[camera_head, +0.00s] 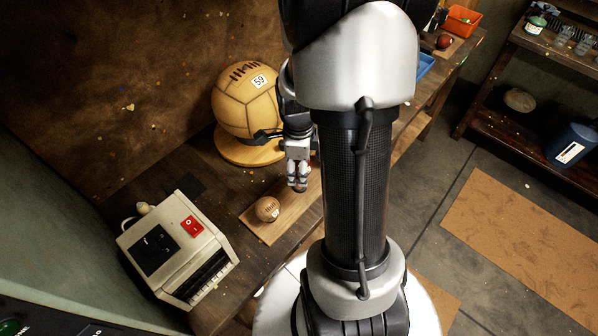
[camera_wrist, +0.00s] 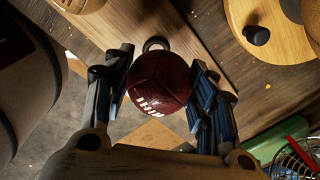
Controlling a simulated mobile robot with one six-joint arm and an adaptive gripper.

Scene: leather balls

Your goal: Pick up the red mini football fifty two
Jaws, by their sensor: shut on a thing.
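A small dark red football (camera_wrist: 158,82) with white lacing sits between the two fingers of my gripper (camera_wrist: 162,95) in the wrist view. The fingers are shut on it from both sides. No number shows on the side of the ball that I see. In the head view my gripper (camera_head: 298,172) points down over the right part of a wooden board (camera_head: 290,222), and only a small dark piece of the ball shows at its fingertips. I cannot tell whether the ball touches the board.
A small tan ball (camera_head: 267,208) lies on the board, left of my gripper. A large tan ball (camera_head: 245,98) marked 59 rests on a round wooden stand (camera_head: 232,150) behind. A beige box with a red switch (camera_head: 178,247) stands at left. Another red ball (camera_head: 444,41) lies far back.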

